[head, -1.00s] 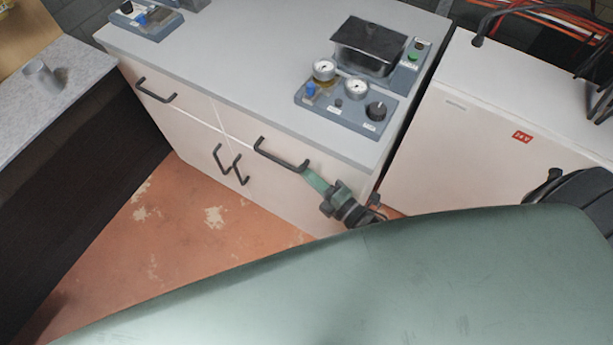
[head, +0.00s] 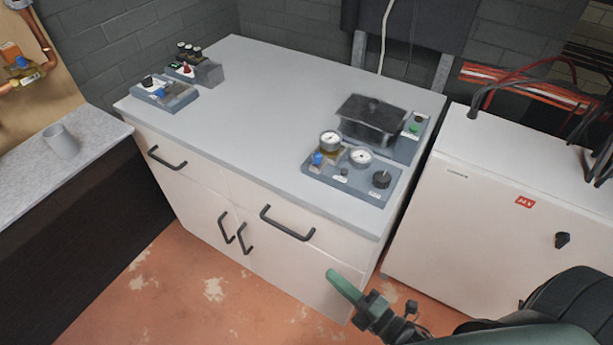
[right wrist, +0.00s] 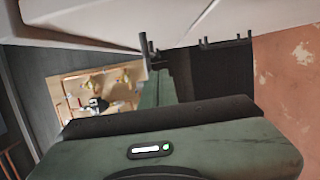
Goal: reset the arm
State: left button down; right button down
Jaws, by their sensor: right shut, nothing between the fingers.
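My right gripper (head: 345,286) shows in the lower right of the head view, with green fingers shut and nothing between them. It is in front of the white cabinet (head: 325,267), below and right of the right drawer's black handle (head: 287,224), and apart from that handle. In the right wrist view the green finger (right wrist: 158,88) points away from the camera. The cabinet's pale front fills the top of that view, with black handles (right wrist: 225,41) hanging there. My left gripper is not in view.
Gauge and knob panels (head: 352,178) and a dark lidded box (head: 371,117) stand on the cabinet top. A grey cup (head: 60,139) sits on the left counter. The orange floor (head: 215,290) is clear in front.

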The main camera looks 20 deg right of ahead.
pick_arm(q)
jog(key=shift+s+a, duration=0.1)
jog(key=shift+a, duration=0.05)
pick_arm(e)
jog(key=shift+f, duration=0.1)
jog(key=s+d+f+m+g+h, duration=0.25)
jog(key=f+m, duration=0.25)
jog(key=f, duration=0.6)
jog(key=s+d+f+m+g+h, duration=0.1)
jog(key=s+f+m+g+h, duration=0.4)
jog(key=f, duration=0.6)
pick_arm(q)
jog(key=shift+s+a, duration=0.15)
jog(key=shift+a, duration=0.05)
pick_arm(e)
jog(key=s+f+m+g, duration=0.8)
jog(key=s+f, duration=0.7)
jog(key=s, duration=0.4)
jog(key=shift+s+d+m, duration=0.25)
jog(key=shift+d+m, duration=0.1)
jog(key=shift+m, duration=0.85)
jog(key=shift+w+r, duration=0.1)
jog(key=shift+w, duration=0.05)
